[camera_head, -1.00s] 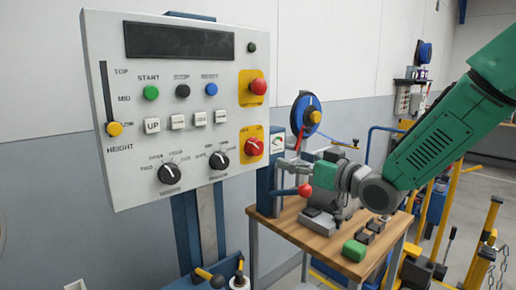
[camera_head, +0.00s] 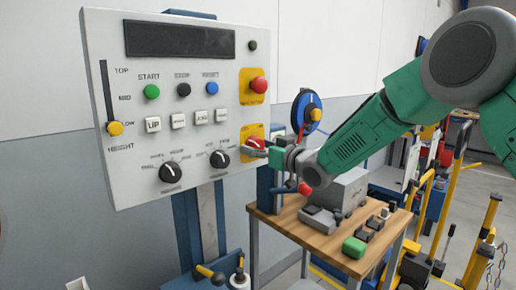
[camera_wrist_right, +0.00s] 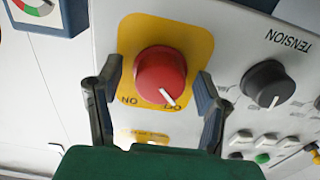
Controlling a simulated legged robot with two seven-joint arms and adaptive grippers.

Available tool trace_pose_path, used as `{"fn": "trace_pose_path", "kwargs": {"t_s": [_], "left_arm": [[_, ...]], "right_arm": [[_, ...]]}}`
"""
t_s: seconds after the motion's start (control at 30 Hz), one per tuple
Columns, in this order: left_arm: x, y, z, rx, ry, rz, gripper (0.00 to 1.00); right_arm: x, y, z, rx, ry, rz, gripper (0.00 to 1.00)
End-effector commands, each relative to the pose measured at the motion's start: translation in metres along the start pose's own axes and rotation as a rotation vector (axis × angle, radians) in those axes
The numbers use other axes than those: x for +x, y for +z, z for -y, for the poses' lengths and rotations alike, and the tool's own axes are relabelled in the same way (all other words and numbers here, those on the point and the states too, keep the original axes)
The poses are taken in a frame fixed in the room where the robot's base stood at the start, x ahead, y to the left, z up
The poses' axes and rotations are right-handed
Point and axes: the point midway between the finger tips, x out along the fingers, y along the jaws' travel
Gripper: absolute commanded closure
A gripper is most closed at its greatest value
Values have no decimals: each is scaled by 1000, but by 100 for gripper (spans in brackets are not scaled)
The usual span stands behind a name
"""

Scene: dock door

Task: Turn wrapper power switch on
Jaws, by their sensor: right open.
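The wrapper power switch is a red rotary knob (camera_head: 257,143) on a yellow plate at the lower right of the control panel (camera_head: 140,190). My right gripper (camera_head: 259,151) is at the knob and partly hides it in the head view. In the right wrist view the red knob (camera_wrist_right: 160,74) sits between the two open fingers of my right gripper (camera_wrist_right: 160,82), with gaps visible at both sides. Its white mark points to the lower right, beside a partly covered label; an ON label stands to the left. My left gripper is not in view.
A red emergency button (camera_head: 258,86) on a yellow plate is above the switch. A black tension knob (camera_wrist_right: 268,83) is close by. A wooden table (camera_head: 310,235) with a green block (camera_head: 354,247) stands below my right arm.

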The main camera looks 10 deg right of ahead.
Motion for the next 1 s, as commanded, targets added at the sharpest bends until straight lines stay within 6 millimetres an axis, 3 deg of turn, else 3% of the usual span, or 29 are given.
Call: {"fn": "trace_pose_path", "kwargs": {"t_s": [0.17, 0.3, 0.67, 1.0], "left_arm": [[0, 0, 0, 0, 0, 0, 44], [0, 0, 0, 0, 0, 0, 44], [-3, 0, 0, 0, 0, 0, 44], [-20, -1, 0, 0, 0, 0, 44]], "right_arm": [[0, 0, 0, 0, 0, 0, 38], [0, 0, 0, 0, 0, 0, 88], [0, -1, -1, 22, 1, -1, 88], [0, -3, -2, 212, 3, -3, 88]]}}
